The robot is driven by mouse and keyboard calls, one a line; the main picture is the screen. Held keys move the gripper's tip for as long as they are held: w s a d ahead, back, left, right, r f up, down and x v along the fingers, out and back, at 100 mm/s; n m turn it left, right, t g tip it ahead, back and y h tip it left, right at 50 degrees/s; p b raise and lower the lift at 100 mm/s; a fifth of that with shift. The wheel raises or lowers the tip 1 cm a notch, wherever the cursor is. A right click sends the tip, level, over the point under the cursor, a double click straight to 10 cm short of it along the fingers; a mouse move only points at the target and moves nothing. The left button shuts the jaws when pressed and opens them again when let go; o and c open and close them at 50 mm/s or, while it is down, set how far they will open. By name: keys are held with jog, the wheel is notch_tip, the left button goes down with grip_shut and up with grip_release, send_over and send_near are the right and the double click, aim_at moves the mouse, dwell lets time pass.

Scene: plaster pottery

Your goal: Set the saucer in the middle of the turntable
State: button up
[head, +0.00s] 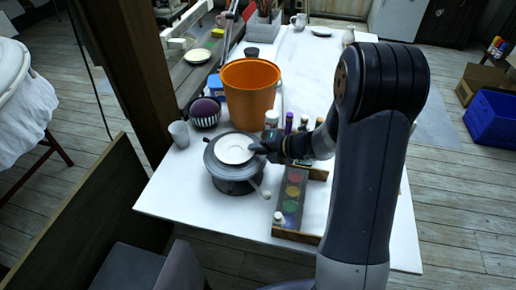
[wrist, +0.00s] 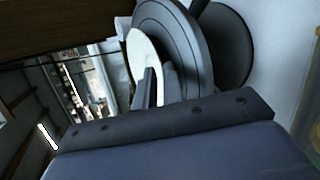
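The white saucer (head: 235,149) is over the top of the grey turntable (head: 234,178), close to its middle in the head view. My gripper (head: 262,147) is at the saucer's right rim. In the wrist view the two fingers (wrist: 159,82) are close together, one on each side of the rim of the saucer (wrist: 138,48), and appear shut on it. The disc of the turntable (wrist: 184,40) is just beyond the saucer. Whether the saucer rests on the disc or is held slightly above it cannot be told.
An orange bucket (head: 250,95) stands behind the turntable. A grey cup (head: 179,133) and a striped bowl (head: 205,112) with a purple ball are at its left. A paint tray (head: 291,203) and several small bottles are at its right. The white table (head: 185,193) is bare at front left.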

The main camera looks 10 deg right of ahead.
jog(key=shift+r, duration=0.3)
jog(key=p+v, duration=0.1)
jog(key=v, duration=1.1)
jog(key=shift+f, duration=0.1)
jog(key=shift+c, duration=0.5)
